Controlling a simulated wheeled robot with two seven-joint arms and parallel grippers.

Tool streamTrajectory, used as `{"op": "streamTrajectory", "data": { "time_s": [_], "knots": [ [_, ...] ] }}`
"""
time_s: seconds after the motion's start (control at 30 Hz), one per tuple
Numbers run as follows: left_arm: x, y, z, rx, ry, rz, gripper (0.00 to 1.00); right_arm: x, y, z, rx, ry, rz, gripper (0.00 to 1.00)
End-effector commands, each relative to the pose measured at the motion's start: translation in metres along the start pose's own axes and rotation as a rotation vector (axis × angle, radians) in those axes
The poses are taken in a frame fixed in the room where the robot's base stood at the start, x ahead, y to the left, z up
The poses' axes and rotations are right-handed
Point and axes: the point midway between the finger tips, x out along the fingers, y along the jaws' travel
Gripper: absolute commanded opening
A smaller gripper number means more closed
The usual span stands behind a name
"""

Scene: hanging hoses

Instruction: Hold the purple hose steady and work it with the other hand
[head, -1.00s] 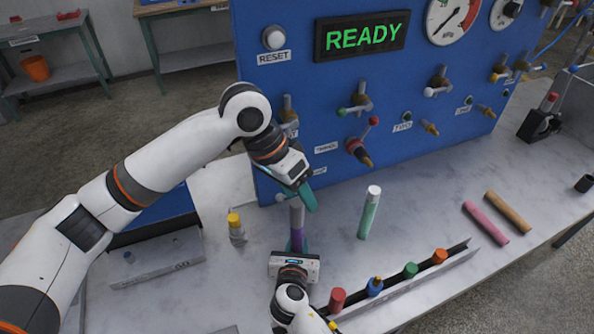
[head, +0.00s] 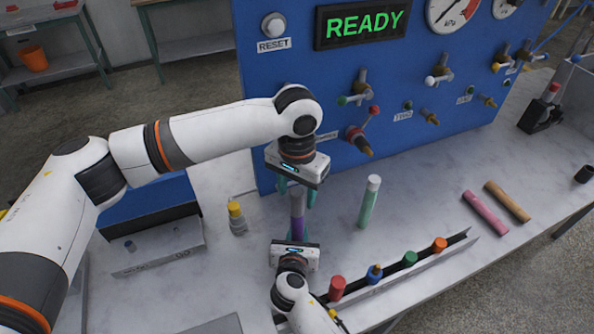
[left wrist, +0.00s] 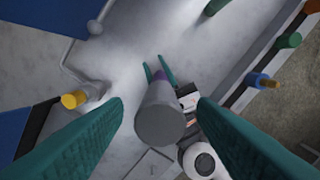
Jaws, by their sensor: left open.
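The purple hose (head: 297,229) stands upright over the bench, with a grey upper end (head: 297,202). My left gripper (head: 296,190) is above it, pointing down. In the left wrist view the grey end (left wrist: 160,118) lies between the wide-open left fingers, with a gap to each. My right gripper (head: 297,240) is low at the hose, coming from the front. In the left wrist view its teal fingertips (left wrist: 157,68) lie on both sides of the purple part and seem closed on it. The hose's lower end is hidden behind the right gripper.
A green hose (head: 369,203) stands to the right. A tray (head: 452,250) with several coloured plugs lies in front. A yellow-capped fitting (head: 236,218) stands to the left. Pink (head: 484,212) and orange (head: 507,201) hoses lie at the right. The blue panel (head: 290,65) with valves rises behind.

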Motion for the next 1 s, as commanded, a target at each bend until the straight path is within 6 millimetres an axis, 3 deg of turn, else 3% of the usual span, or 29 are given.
{"op": "streamTrajectory", "data": {
  "time_s": [0.2, 0.6, 0.9, 1.0],
  "knots": [
    [0.027, 0.0, 0.0, -0.001, 0.0, 0.0, 0.52, 0.0, 0.0, 0.001, 0.0, -0.001, 0.0, 0.04],
    [0.034, 0.0, 0.0, 0.0, -0.001, 0.0, 0.52, 0.0, 0.0, 0.001, 0.0, -0.002, 0.0, 0.03],
    [0.034, 0.0, 0.0, 0.001, -0.001, 0.0, 0.05, 0.0, 0.0, 0.001, -0.001, -0.002, 0.0, 0.03],
    [0.034, 0.0, 0.0, 0.001, -0.001, -0.001, 0.02, 0.0, 0.0, 0.001, -0.001, -0.002, 0.0, 0.03]
  ]
}}
